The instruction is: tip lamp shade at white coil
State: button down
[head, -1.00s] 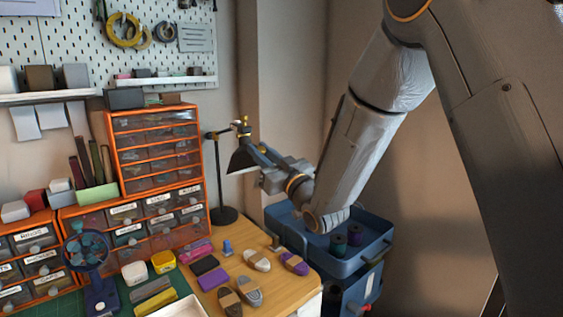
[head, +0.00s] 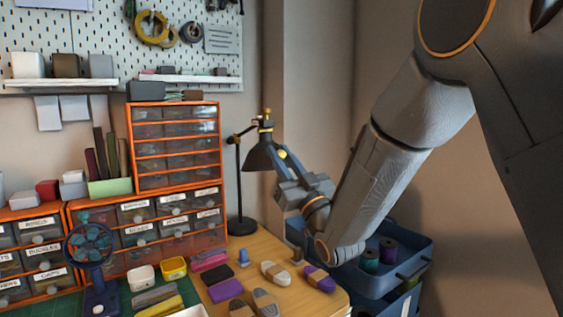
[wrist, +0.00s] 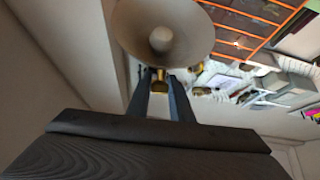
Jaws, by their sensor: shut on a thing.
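The dark lamp shade (head: 259,158) hangs on a black stand with a round base, at the back of the wooden table. Its mouth faces mostly down in the head view. In the wrist view my gripper's fingers (wrist: 167,98) close around a brass fitting, with the pale inside of the shade (wrist: 163,30) beyond. The white coil (head: 275,273), an off-white banded hank, lies on the table in front of the lamp base, to its right.
A purple hank (head: 319,279) lies right of the white coil; grey hanks (head: 265,302) lie in front. Orange drawer units (head: 178,148) stand left of the lamp. A blue cart (head: 405,262) with spools stands right of the table, under my arm.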

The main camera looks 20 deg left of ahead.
dwell(0.4)
jog(key=c, duration=1.6)
grip_release()
jog(key=b+v, duration=0.1)
jog(key=v, duration=0.6)
jog(key=shift+s+d+f, duration=0.15)
jog(key=shift+d+f, duration=0.1)
